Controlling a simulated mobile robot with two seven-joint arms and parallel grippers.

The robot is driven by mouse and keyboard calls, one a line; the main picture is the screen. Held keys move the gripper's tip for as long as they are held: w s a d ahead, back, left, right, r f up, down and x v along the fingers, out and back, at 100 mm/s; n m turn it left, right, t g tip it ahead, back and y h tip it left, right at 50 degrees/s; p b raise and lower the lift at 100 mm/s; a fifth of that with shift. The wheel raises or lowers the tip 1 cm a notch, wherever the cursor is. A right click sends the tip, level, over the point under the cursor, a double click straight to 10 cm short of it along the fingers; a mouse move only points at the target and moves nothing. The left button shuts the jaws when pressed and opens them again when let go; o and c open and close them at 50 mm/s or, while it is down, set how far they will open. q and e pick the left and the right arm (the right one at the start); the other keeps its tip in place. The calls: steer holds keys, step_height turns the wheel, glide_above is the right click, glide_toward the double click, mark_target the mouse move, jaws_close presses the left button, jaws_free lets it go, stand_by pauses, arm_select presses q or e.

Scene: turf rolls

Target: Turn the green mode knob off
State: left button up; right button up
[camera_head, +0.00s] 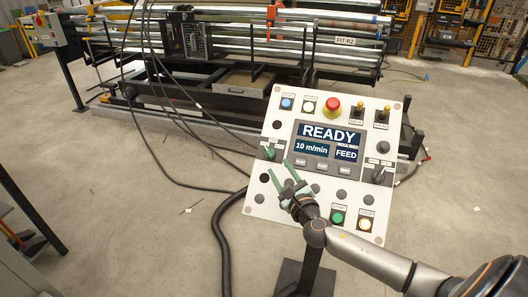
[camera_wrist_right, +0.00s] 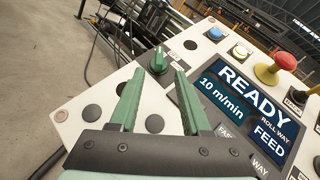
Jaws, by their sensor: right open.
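The green mode knob (camera_wrist_right: 158,61) sits near the left edge of the tilted control panel (camera_wrist_right: 75,125). In the head view the knob (camera_head: 269,152) is left of the screen and partly beside my right gripper's finger. My right gripper (camera_head: 279,170) is open, its two green fingers pointing toward the knob. In the wrist view the right gripper (camera_wrist_right: 153,85) has its fingertips on either side of and just short of the knob, with nothing between them. The knob's pointer direction is hard to read. My left gripper is not in view.
The panel screen (camera_head: 328,143) reads READY, 10 m/min and FEED. A red emergency button (camera_head: 332,106), toggle switches (camera_head: 382,116), a black rotary switch (camera_head: 378,174) and a green button (camera_head: 338,217) are on the panel. Black cables (camera_head: 226,245) hang left. A roller machine (camera_head: 200,60) stands behind.

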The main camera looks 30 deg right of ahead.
mark_target(271, 156)
steer(key=b+x, duration=0.1)
steer(key=x, duration=0.9)
steer(key=shift+a, duration=0.1)
steer(key=shift+s, duration=0.1)
steer(key=c, duration=0.7)
steer(key=shift+f, duration=0.1)
jaws_close()
